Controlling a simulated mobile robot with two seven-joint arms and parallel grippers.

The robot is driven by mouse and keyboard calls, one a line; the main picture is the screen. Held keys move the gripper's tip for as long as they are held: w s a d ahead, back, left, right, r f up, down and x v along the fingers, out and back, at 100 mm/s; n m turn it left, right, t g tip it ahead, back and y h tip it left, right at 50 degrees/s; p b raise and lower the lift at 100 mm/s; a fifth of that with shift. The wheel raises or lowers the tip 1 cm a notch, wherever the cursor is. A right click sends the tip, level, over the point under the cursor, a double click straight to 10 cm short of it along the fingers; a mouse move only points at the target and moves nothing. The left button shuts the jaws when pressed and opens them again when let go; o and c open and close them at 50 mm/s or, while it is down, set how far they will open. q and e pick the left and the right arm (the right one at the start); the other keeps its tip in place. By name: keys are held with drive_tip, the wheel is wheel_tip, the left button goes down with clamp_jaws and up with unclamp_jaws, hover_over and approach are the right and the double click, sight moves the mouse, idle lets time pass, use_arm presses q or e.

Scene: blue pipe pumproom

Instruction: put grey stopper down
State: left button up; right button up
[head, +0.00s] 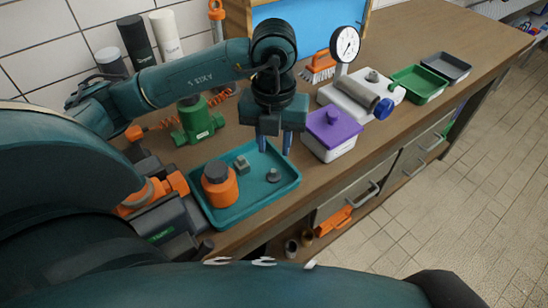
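A small grey stopper (273,175), round with a knob on top, sits upright in the right part of the teal tray (232,217) on the bench. My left gripper (274,148) hangs above the tray's far edge, pointing down. Its two blue fingers are apart with nothing visible between them, so it is open. The stopper shows just below the fingers in the picture and appears clear of them. My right gripper is not in view.
The tray also holds an orange jar (220,187) and a grey block (242,164). A purple-lidded box (332,133) stands close right of the gripper. A green valve (197,122) stands at left. Beyond are a gauge (344,45) and a green tray (419,84).

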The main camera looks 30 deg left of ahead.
use_arm(q)
wheel_tip(320, 180, up, 5)
drive_tip(key=shift+r, duration=0.2)
idle(0.6)
